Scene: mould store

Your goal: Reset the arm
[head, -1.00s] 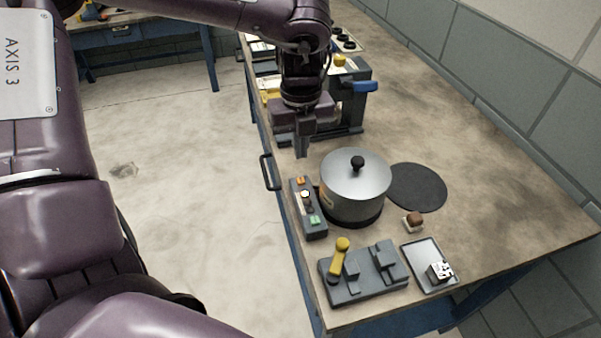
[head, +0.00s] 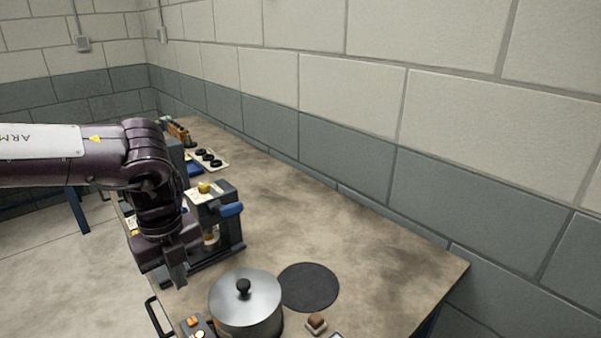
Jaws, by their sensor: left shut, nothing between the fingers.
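My left arm comes in from the left of the head view. Its gripper (head: 177,275) points down, shut and empty, above the bench's left edge. It is just left of and behind a lidded metal pot (head: 246,304). My right gripper is out of the picture.
The workbench (head: 385,262) has free room at its right and back. A black round mat (head: 308,287) lies beside the pot, and a small brown-topped block (head: 316,323) is in front of it. A press-like device with a blue handle (head: 231,209) stands behind the gripper. A block wall (head: 350,150) borders the bench.

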